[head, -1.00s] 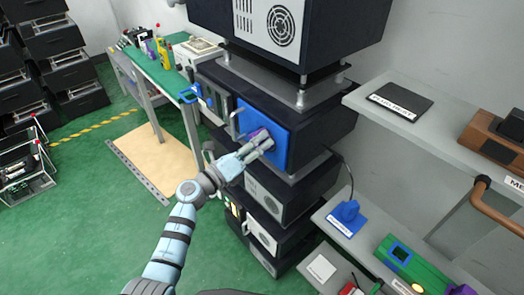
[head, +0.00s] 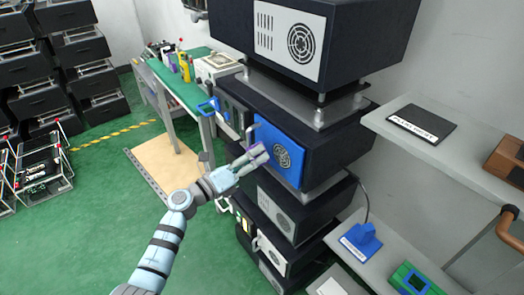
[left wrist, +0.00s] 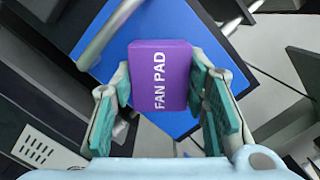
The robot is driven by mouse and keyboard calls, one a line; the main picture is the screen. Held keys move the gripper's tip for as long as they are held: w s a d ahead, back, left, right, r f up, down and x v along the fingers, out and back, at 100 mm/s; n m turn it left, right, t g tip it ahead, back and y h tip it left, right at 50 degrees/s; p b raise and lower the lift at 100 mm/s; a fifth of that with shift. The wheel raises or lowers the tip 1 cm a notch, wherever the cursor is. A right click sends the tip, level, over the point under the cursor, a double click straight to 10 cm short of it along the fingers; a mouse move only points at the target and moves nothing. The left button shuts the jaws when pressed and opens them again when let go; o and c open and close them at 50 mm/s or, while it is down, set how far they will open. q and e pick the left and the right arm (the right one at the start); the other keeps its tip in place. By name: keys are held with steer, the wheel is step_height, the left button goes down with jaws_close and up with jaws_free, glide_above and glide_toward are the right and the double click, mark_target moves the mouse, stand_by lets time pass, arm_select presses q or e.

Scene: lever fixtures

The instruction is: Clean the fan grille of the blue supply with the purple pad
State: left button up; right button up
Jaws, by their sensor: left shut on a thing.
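The blue supply (head: 265,135) is a dark box with a blue front panel, in the middle of the rack in the head view. Its round fan grille (head: 283,155) shows on the right part of that panel. My left gripper (head: 253,158) is at the panel's left part, left of the grille. It is shut on the purple pad (head: 256,149), lettered "FAN PAD" in the left wrist view (left wrist: 160,75). There the pad sits between the teal fingers in front of the blue panel (left wrist: 215,65). I cannot tell whether pad and panel touch. My right gripper is out of view.
A metal handle (head: 251,132) stands out at the panel's left edge. Other dark units with grilles (head: 301,44) sit above and below. Grey shelves (head: 425,150) are at the right, a green-topped bench (head: 187,95) behind at the left. The green floor is open at the left.

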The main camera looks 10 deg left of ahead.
arm_select(q)
steer(key=shift+v, duration=1.2)
steer(key=shift+a+r, duration=0.1)
steer(key=shift+v, duration=1.5)
steer(key=shift+w+r, duration=0.1)
steer(key=shift+r, duration=0.05)
